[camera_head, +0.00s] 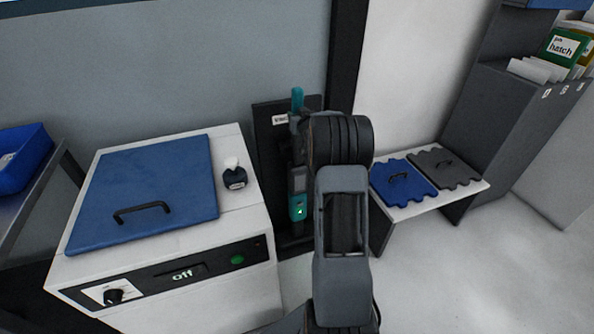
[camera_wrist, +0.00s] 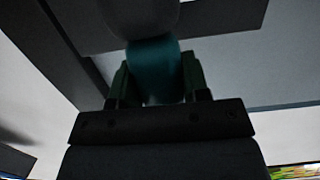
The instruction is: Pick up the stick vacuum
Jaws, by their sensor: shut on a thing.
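The stick vacuum (camera_head: 298,182) is dark with teal parts and a small lit green mark. It stands upright against a dark dock panel (camera_head: 268,130) by the wall in the head view, partly hidden behind my arm. In the wrist view my gripper (camera_wrist: 156,85) has its two fingers on either side of a teal part of the stick vacuum (camera_wrist: 153,62) and is shut on it. In the head view my gripper's fingers are hidden behind my arm. I cannot tell whether the vacuum touches the dock.
A low white bench (camera_head: 455,190) with blue and grey notched panels is on the right. Open floor lies at the front right.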

